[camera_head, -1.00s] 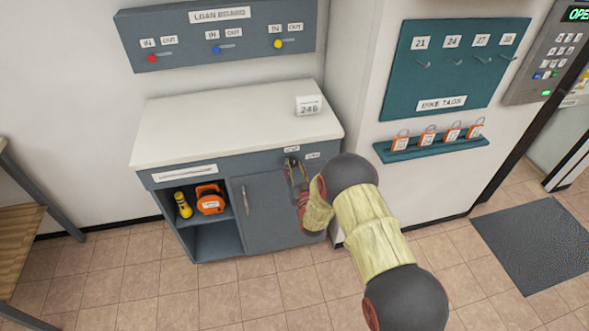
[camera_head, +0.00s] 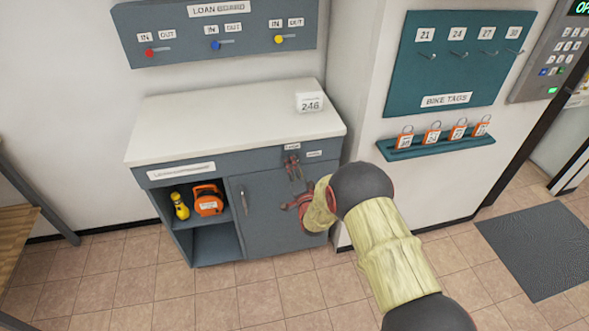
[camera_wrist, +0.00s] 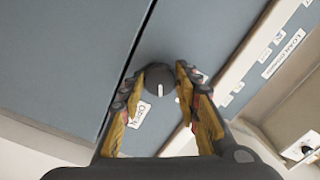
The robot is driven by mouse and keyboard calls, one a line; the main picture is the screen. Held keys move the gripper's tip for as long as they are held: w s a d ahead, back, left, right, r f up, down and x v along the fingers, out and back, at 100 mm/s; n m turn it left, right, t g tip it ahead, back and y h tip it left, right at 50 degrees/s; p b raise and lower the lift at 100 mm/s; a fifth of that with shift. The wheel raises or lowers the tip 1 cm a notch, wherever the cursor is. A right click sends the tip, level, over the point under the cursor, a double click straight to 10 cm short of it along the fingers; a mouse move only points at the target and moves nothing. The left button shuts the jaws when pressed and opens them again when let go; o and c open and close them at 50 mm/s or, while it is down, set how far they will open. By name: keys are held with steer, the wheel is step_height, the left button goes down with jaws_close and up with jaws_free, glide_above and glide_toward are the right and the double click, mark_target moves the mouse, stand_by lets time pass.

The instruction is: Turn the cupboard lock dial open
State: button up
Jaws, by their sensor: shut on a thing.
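The lock dial (camera_wrist: 158,76), a dark round knob with a white line on its face, sits on the grey-blue cupboard front. In the wrist view the white line points toward the picture's bottom. My gripper (camera_wrist: 160,78) has its two fingers on either side of the dial and is shut on it. A label reading OPEN (camera_wrist: 139,115) lies below and left of the dial. Another label shows partly behind the right fingertip; I cannot read it. In the head view my gripper (camera_head: 292,167) is at the upper right of the cupboard door (camera_head: 265,215), and its fingers hide the dial.
An open shelf at left holds a yellow torch (camera_head: 180,206) and an orange case (camera_head: 208,200). Orange padlocks stand on a teal ledge (camera_head: 420,149) at right. The floor in front is clear.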

steer(key=m+b, duration=0.2)
steer(key=m, duration=0.3)
steer(key=shift+r+m, duration=0.15)
steer(key=shift+m, duration=0.25)
stand_by(0.4)
steer(key=o, duration=1.1)
steer(key=shift+o, duration=0.3)
steer(key=shift+s, duration=0.1)
steer(key=v, duration=1.1)
steer(key=shift+s, duration=0.35)
steer(key=shift+d, duration=0.15)
